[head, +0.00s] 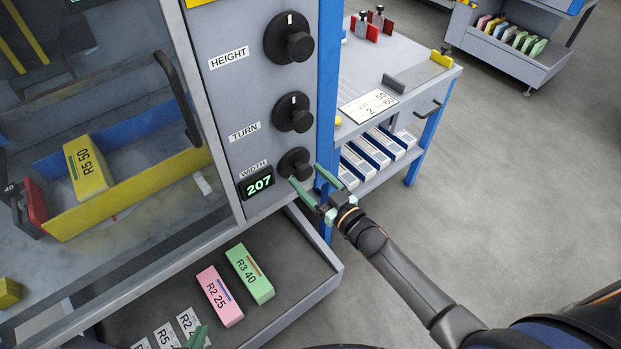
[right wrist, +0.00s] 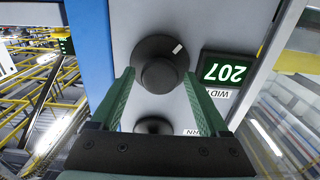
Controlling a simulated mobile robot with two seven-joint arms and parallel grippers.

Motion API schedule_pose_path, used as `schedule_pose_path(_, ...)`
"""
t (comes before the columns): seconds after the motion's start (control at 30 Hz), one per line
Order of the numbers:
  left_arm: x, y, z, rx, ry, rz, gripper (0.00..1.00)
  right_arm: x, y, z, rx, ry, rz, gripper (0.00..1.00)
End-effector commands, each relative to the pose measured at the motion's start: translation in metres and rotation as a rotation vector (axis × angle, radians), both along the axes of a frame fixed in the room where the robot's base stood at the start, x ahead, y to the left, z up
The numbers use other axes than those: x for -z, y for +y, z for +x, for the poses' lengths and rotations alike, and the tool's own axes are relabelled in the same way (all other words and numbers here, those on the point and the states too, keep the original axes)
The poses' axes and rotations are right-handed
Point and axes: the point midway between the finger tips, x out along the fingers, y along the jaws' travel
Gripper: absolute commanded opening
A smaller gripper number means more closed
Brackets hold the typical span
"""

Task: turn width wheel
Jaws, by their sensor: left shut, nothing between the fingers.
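The dark WIDTH wheel (head: 295,163) is the lowest of three knobs on the grey panel, beside a display (head: 258,184) reading 207. In the right wrist view the wheel (right wrist: 160,72) has a white mark pointing to the upper right. My right gripper (head: 309,178) is open in front of the wheel, slightly low and right in the head view. Its green fingers (right wrist: 158,85) appear on either side of the wheel's inner knob, with gaps; contact is not visible. My left gripper (head: 197,338) shows only a green fingertip at the bottom edge, over the lower tray.
The TURN knob (head: 293,112) and HEIGHT knob (head: 289,38) sit above. A blue post (head: 327,90) runs along the panel's right edge. Pink (head: 220,296) and green (head: 250,273) blocks lie in the lower tray. A side cart (head: 425,82) stands behind; floor at right is clear.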

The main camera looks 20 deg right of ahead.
Motion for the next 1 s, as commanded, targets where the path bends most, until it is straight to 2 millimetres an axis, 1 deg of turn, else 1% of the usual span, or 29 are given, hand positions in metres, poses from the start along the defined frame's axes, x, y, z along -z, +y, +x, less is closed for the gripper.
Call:
schedule_pose_path(0.03, 0.0001, 0.0, 0.0, 0.0, 0.0, 0.0, 0.0, 0.0, -0.0002, -0.0002, 0.0, 0.0, 0.0, 0.72)
schedule_pose_path(0.07, 0.0003, 0.0001, 0.0, 0.0, 0.001, 0.0, 0.0, 0.0001, -0.0002, -0.0002, 0.0, 0.0, 0.0, 0.69)
schedule_pose_path(0.63, 0.0032, 0.0019, -0.0011, -0.003, 0.006, 0.004, 0.0, 0.0002, -0.0004, -0.0004, 0.0, 0.0, 0.0, 0.04)
schedule_pose_path(0.77, 0.0033, 0.0021, -0.001, -0.003, 0.006, 0.004, 0.0, 0.0003, -0.0004, -0.0004, 0.0, -0.008, -0.022, 0.04)
schedule_pose_path(1.0, 0.0038, 0.002, -0.0006, -0.003, 0.006, 0.003, 0.0, 0.0005, -0.001, -0.0003, 0.001, -0.073, -0.2, 0.04)
